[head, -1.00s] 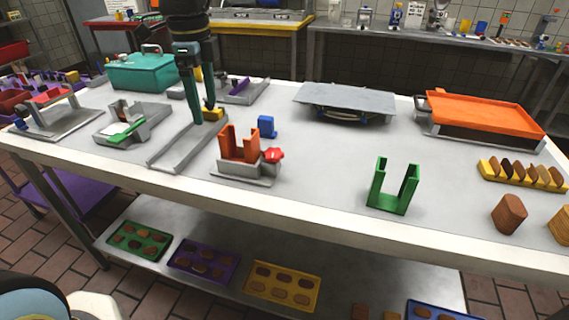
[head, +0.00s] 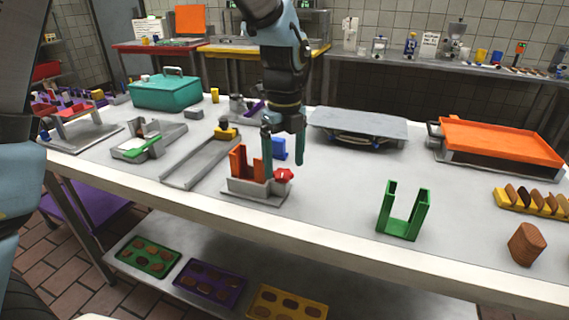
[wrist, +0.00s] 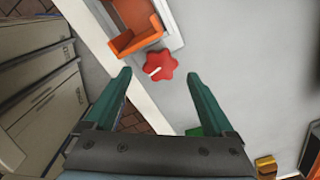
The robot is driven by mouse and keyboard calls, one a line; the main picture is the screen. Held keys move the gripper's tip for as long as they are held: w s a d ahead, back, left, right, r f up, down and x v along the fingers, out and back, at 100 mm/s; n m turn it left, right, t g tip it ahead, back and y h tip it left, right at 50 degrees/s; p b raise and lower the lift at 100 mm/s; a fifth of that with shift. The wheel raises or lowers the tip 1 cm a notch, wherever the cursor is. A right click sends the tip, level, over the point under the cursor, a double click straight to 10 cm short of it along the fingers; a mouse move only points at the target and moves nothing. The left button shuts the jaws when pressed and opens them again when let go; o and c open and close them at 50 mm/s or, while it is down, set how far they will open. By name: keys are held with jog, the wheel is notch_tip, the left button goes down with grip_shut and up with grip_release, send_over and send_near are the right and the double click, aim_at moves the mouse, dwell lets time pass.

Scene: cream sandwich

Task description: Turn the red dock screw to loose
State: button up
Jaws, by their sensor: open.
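The red dock screw (head: 284,175) is a lobed knob on the right side of a grey dock base (head: 257,190) that holds an orange U-shaped holder (head: 240,165). In the wrist view the red screw (wrist: 160,66) bears a pale mark and lies ahead of the fingertips, roughly midway between them. My gripper (head: 283,160) points down above and around the screw's area in the head view. Its two teal fingers (wrist: 158,75) are apart with nothing between them. I cannot tell the exact height gap to the screw.
A blue block (head: 279,149) stands just behind the dock. A green U-shaped holder (head: 404,212) stands to the right, with clear table between. A grey rail with a yellow block (head: 226,133) lies to the left. The table's front edge is close to the dock.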

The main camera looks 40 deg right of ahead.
jog(key=shift+f, duration=0.8)
jog(key=shift+c, duration=0.3)
jog(key=c, duration=1.3)
